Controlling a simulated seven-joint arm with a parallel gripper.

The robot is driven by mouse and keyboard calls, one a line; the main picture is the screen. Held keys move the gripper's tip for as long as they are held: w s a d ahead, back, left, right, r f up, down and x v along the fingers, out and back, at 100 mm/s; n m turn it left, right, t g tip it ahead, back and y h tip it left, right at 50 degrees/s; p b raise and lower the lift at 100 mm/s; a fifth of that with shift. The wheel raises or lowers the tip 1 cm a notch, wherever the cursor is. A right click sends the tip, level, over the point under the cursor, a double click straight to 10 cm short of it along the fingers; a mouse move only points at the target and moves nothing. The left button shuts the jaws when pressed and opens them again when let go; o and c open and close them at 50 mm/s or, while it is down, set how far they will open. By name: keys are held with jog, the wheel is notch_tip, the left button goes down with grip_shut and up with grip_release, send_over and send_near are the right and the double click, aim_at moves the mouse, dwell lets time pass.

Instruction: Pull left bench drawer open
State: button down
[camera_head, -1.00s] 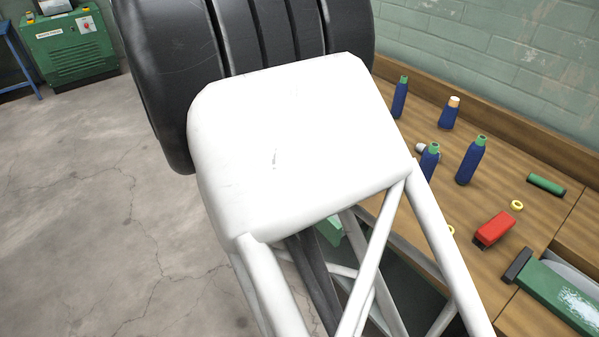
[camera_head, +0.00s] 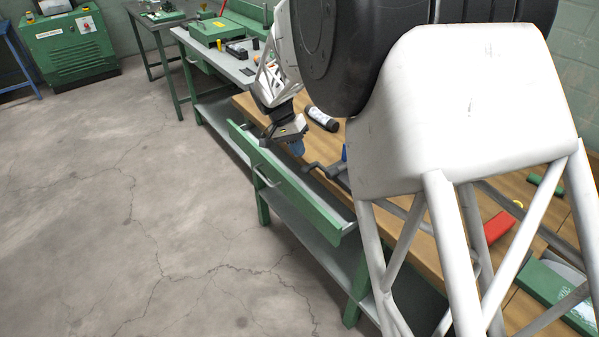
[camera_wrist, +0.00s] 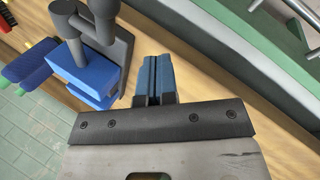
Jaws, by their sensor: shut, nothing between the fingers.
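The left bench drawer has a long green front (camera_head: 240,138) with a pale bar handle (camera_head: 266,178), in the head view. The front stands out from the wooden bench edge, and a grey inside shows behind it, so it looks partly open. In the wrist view the green drawer front (camera_wrist: 258,22) and bar handle (camera_wrist: 296,8) are at the top right. My gripper (camera_head: 298,148) is above the bench edge, on the bench side of the drawer front and apart from the handle. Its blue fingers (camera_wrist: 154,75) are together and empty.
A blue and grey clamp-like tool (camera_wrist: 95,75) stands on the bench close to the fingers. A dark cylinder (camera_head: 321,118) and a red block (camera_head: 492,233) lie on the wooden bench (camera_head: 425,252). The floor (camera_head: 130,220) before the drawer is clear. My arm hides much of the bench.

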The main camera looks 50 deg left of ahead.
jog(key=w+r+m+g+y, duration=0.4)
jog(key=w+m+g+y, duration=0.1)
jog(key=m+g, duration=0.15)
jog(key=f, duration=0.4)
jog(key=shift+s+a+f, duration=0.1)
jog(key=shift+s+f, duration=0.15)
jog(key=shift+f, duration=0.1)
jog(key=shift+x, duration=5)
jog(key=shift+s, duration=0.2)
jog(key=s, duration=1.9)
jog(key=shift+s, duration=0.25)
